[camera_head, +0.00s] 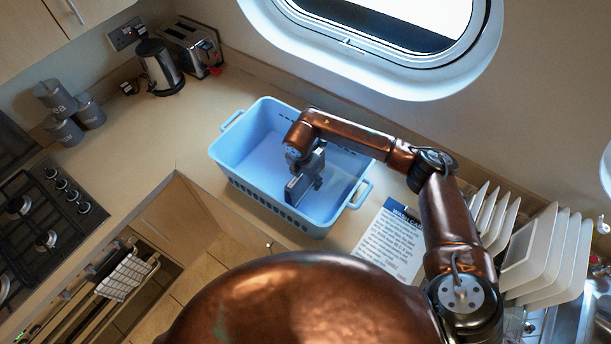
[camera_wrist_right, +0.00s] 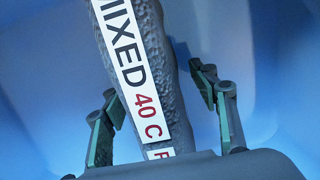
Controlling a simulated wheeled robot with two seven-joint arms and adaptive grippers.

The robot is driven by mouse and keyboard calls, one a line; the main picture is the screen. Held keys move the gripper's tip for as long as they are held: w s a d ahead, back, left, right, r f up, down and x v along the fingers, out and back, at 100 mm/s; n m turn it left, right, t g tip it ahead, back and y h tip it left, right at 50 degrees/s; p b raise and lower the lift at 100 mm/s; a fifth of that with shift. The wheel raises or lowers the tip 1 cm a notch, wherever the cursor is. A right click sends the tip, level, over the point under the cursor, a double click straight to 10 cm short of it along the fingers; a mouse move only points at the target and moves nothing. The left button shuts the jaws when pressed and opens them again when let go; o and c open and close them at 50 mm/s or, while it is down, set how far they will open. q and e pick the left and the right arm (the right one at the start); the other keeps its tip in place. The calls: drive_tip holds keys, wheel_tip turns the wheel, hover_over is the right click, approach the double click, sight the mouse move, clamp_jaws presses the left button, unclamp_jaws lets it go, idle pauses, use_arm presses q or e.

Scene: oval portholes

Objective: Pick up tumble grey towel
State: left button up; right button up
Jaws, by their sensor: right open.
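The grey towel (camera_wrist_right: 172,75) is a dark, rough-textured roll inside the blue basket (camera_head: 232,165) in the right wrist view. A white label (camera_wrist_right: 133,75) reading "MIXED 40 C" runs along it. My right gripper (camera_wrist_right: 164,112) is open, with one finger on each side of the towel and visible gaps to both. In the head view my right gripper (camera_head: 305,180) is down inside the basket. There I cannot clearly tell the towel from the grey gripper parts. My left gripper is not in view.
The basket stands on the counter below the oval porthole (camera_head: 400,88). A wash card (camera_head: 388,243) and a rack of white plates (camera_head: 540,245) are at right. A kettle (camera_head: 160,68), toaster (camera_head: 196,48), grey canisters (camera_head: 62,130) and hob (camera_head: 45,215) are at left.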

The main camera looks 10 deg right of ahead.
drive_tip(key=shift+c, duration=0.5)
clamp_jaws()
